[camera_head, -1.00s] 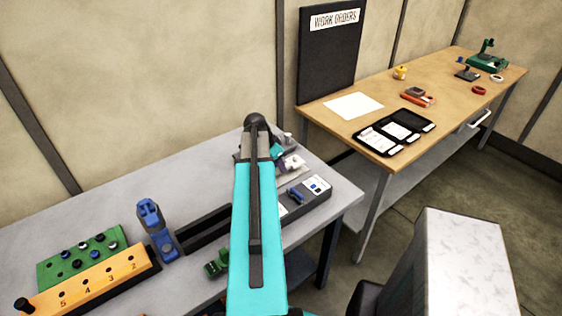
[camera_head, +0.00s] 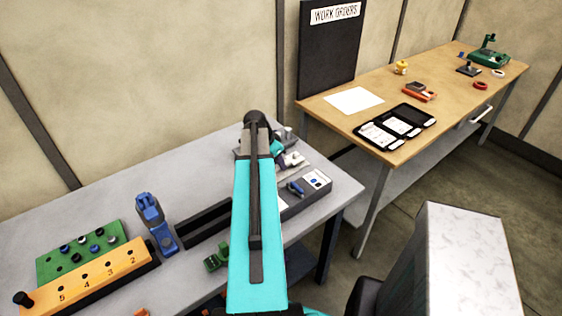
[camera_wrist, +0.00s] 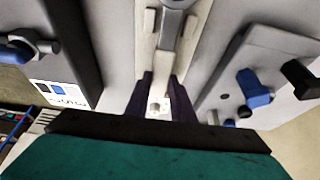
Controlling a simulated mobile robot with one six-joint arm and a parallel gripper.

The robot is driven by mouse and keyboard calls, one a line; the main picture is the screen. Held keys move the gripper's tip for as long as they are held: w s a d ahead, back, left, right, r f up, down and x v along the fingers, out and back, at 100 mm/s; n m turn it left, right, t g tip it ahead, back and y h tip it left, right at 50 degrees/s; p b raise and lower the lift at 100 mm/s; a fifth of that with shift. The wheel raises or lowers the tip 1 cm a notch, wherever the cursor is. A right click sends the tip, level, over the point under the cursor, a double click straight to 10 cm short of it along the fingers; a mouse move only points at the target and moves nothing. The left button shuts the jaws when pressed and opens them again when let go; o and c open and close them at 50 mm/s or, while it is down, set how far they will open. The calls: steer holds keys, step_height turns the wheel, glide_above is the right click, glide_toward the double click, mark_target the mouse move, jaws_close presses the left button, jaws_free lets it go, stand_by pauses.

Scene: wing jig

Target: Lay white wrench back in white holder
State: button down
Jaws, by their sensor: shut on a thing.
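In the wrist view, a pale grey-white wrench (camera_wrist: 170,30) runs from the top edge down between my gripper's dark fingers (camera_wrist: 161,95). My gripper is shut on it. The white holder (camera_wrist: 148,62) lies directly under and along the wrench, with short upright posts on both sides of the shaft. I cannot tell whether the wrench touches the holder's floor. In the head view, my arm covers most of this spot, and only a pale part of the holder area (camera_head: 293,161) shows to its right.
A dark grey block with a white label (camera_wrist: 62,94) flanks the holder on the left in the wrist view. A grey unit with a blue knob (camera_wrist: 255,88) flanks it on the right. A blue tool stand (camera_head: 153,222) and an orange numbered block (camera_head: 95,275) stand farther left.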

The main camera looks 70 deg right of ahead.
steer(key=shift+f+b, duration=0.5)
steer(key=shift+f, duration=0.1)
stand_by(0.4)
steer(key=c, duration=1.5)
jaws_free()
steer(key=shift+o, duration=0.2)
steer(key=b+v, duration=0.3)
steer(key=v, duration=1)
steer(key=shift+a+r+b, duration=0.15)
steer(key=shift+r+b, duration=0.2)
steer(key=shift+b, duration=0.05)
steer(key=shift+s, duration=0.15)
